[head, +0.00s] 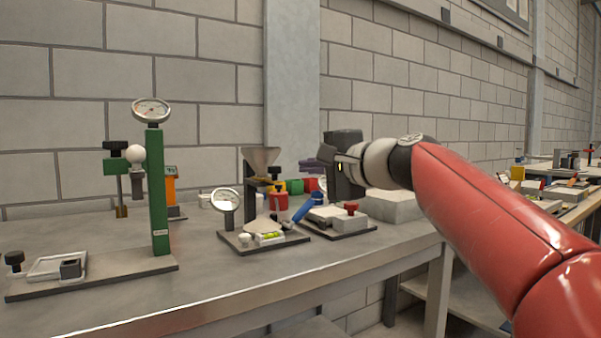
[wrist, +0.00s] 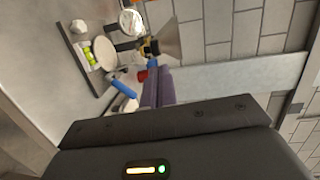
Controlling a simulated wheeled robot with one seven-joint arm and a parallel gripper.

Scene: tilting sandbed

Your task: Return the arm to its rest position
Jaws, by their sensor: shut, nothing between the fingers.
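My red arm reaches in from the right of the head view, with my dark gripper (head: 308,166) at its end. The gripper is raised above the bench (head: 200,292), pointing left, behind and above the small apparatus. Its purple fingers (wrist: 158,86) are together and empty in the wrist view. The funnel also shows in the wrist view (wrist: 168,40), as does the blue cylinder (wrist: 124,89). No contact between the gripper and these things is visible.
A green post (head: 158,190) with a dial on top stands at the left. A red-knobbed device (head: 351,210) and a pale block (head: 393,206) lie below the gripper. A block wall (head: 200,70) rises behind. The bench front is clear.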

